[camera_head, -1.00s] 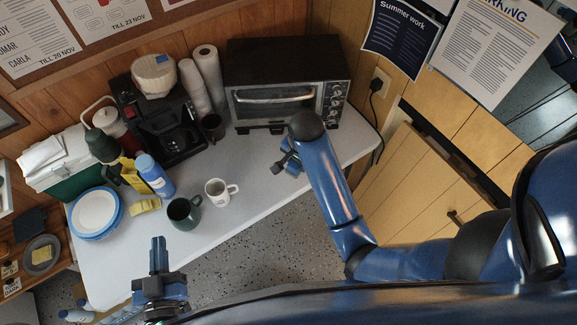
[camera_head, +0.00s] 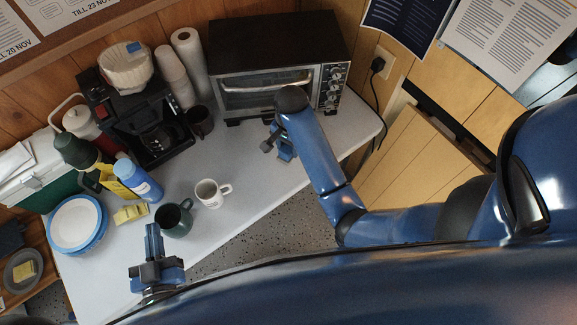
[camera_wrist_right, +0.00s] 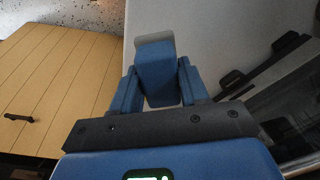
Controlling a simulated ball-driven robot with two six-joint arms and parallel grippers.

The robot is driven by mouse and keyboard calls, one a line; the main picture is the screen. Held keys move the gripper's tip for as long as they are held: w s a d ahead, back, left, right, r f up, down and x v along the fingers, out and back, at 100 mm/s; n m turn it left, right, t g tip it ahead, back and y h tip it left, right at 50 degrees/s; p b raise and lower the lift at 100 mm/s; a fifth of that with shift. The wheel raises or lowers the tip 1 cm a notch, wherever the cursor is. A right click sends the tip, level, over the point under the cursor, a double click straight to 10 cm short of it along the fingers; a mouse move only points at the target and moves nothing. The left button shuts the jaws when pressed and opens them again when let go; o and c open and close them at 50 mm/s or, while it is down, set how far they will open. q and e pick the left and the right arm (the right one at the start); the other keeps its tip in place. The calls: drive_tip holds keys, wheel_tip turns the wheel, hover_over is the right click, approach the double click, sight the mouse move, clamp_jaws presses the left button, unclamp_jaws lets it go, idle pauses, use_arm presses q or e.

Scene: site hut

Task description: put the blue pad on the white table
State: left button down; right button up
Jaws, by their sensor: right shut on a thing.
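The blue pad (camera_wrist_right: 158,75) sits between the two fingers of my right gripper (camera_wrist_right: 156,90) in the right wrist view; a pale grey edge shows at its far end. My right gripper (camera_head: 279,149) is shut on it. In the head view the gripper is over the white table (camera_head: 240,165), in front of the toaster oven, and the pad is hard to make out there. I cannot tell whether the pad touches the tabletop. My left gripper (camera_head: 153,243) is over the table's near left part, with its fingers close together and nothing visible between them.
The toaster oven (camera_head: 268,90) stands at the back. A white mug (camera_head: 209,194), a dark green mug (camera_head: 174,220), a blue bottle (camera_head: 140,182), a yellow sponge (camera_head: 130,214) and plates (camera_head: 76,224) are on the left. The coffee maker (camera_head: 150,135) is behind them. Bare tabletop lies around my right gripper.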

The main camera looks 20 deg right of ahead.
wheel_tip(320, 180, down, 12)
drive_tip(key=shift+w+r, duration=0.1)
idle(0.5)
drive_tip(key=o, duration=1.1)
drive_tip(key=shift+r, duration=0.1)
